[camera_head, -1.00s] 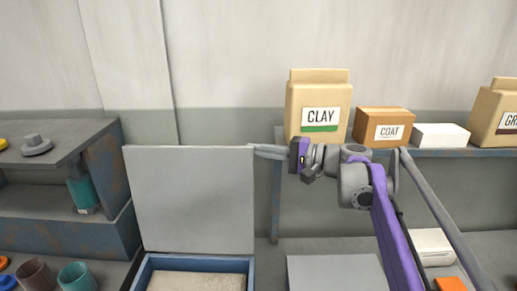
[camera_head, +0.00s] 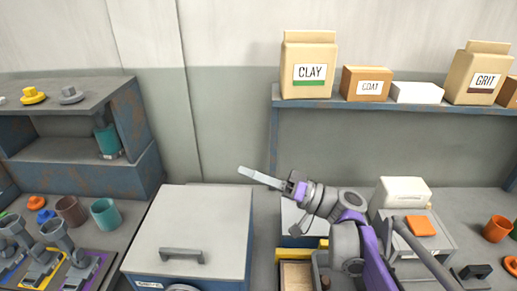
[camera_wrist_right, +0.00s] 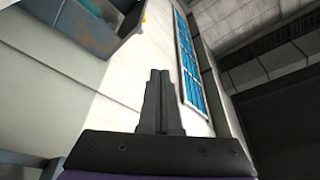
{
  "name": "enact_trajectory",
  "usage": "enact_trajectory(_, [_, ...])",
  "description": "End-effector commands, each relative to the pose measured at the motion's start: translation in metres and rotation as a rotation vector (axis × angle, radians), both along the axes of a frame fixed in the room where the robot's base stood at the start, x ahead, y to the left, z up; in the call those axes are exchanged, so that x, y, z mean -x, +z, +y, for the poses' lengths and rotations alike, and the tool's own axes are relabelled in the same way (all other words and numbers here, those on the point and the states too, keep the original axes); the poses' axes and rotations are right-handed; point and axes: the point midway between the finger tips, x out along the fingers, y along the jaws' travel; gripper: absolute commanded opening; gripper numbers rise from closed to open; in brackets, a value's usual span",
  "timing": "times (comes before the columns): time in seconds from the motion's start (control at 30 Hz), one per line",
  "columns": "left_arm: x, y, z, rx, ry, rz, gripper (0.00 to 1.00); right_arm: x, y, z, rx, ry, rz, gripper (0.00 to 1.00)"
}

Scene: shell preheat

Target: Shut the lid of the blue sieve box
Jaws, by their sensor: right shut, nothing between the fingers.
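The blue sieve box (camera_head: 204,283) stands at the lower middle of the head view, its front cut off by the bottom edge. Its pale grey lid (camera_head: 200,225) lies flat over the top, and a dark grey handle (camera_head: 182,256) shows on it. The inside of the box is hidden. My right gripper (camera_head: 243,171) is shut and empty, pointing left, in the picture just above the lid's far right corner. In the right wrist view its fingers (camera_wrist_right: 160,74) are together with nothing between them. My left gripper is not in view.
A shelf at the back right holds a CLAY bag (camera_head: 308,65), a COAT box (camera_head: 367,84) and a GRIT bag (camera_head: 478,72). Cups, including a teal one (camera_head: 105,214), stand left of the box. A white block (camera_head: 403,192) is at the right.

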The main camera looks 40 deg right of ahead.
Motion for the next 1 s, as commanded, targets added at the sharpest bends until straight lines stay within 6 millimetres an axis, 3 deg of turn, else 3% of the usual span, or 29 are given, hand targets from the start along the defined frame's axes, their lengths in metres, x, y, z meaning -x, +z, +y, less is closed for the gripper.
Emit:
enact_trajectory(0.03, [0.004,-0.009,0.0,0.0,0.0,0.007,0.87,0.006,-0.016,0.008,0.026,0.003,-0.031,0.0])
enact_trajectory(0.3, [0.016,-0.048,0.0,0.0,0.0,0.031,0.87,0.04,-0.08,0.037,0.179,0.001,-0.234,0.0])
enact_trajectory(0.6, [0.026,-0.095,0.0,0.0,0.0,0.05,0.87,0.065,-0.145,0.056,0.321,0.001,-0.423,0.0])
enact_trajectory(0.8, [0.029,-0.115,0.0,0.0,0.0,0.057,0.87,0.071,-0.173,0.061,0.347,-0.001,-0.457,0.0])
enact_trajectory(1.0, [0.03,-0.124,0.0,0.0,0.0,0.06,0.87,0.074,-0.188,0.063,0.346,-0.001,-0.456,0.0])
